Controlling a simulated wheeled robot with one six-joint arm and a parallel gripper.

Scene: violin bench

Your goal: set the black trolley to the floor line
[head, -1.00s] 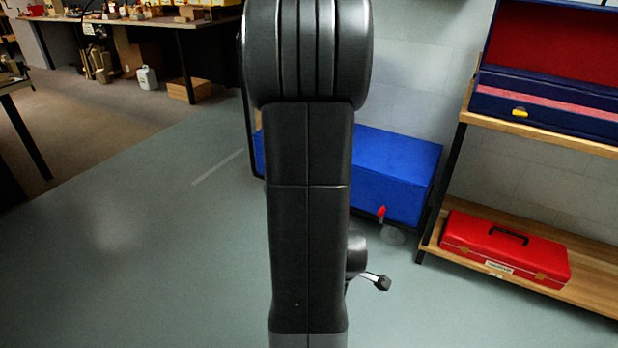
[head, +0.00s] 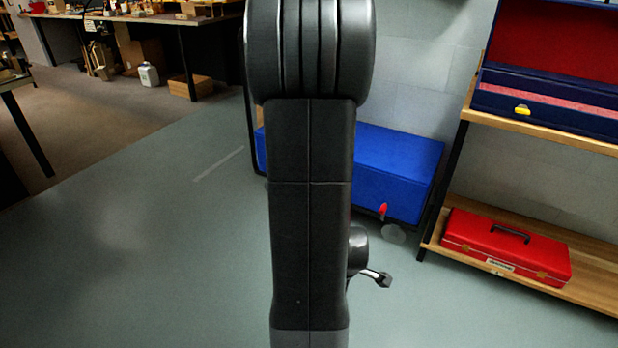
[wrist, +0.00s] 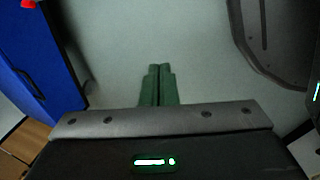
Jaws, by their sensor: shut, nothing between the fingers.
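The black trolley (head: 249,125) stands by the back wall in the head view, partly hidden behind my arm. Its thin black upright shows left of my arm. A blue box (head: 400,160) sits on it, with a red part (head: 383,210) and a wheel (head: 393,234) at its near right corner. A pale floor line (head: 218,164) lies on the floor left of the trolley, apart from it. In the wrist view my gripper (wrist: 158,70) has its green fingers shut together, empty, over bare floor. The blue box (wrist: 35,55) shows at upper left there, apart from the fingers.
A wooden shelf unit (head: 540,137) stands right of the trolley, with a red case (head: 508,245) low and an open blue case (head: 550,110) above. A workbench (head: 150,20) is at the far left back. The grey floor left and in front is clear.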

